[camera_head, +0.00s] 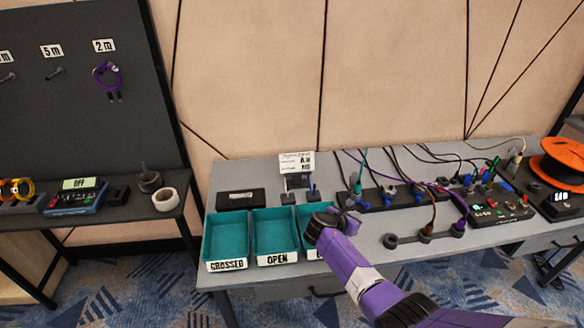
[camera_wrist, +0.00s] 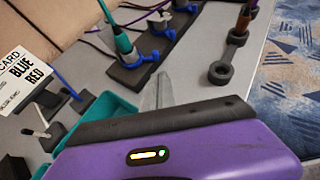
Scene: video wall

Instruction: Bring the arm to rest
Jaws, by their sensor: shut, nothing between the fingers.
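My gripper (camera_head: 347,221) is at the end of my purple arm, over the front part of the grey workbench (camera_head: 395,248). It is beside the third teal tray (camera_head: 312,212) and partly hides that tray and its label. The gripper is shut and empty. In the wrist view its narrow fingers (camera_wrist: 157,92) point toward a black strip with plugs (camera_wrist: 140,65). The fingers appear apart from the strip.
Teal trays labelled CROSSED (camera_head: 226,238) and OPEN (camera_head: 275,233) stand at the left. A card stand (camera_head: 297,164), a black strip with cables (camera_head: 400,194), a device box (camera_head: 497,206) and an orange spool (camera_head: 563,160) fill the bench. Some bare bench shows in front.

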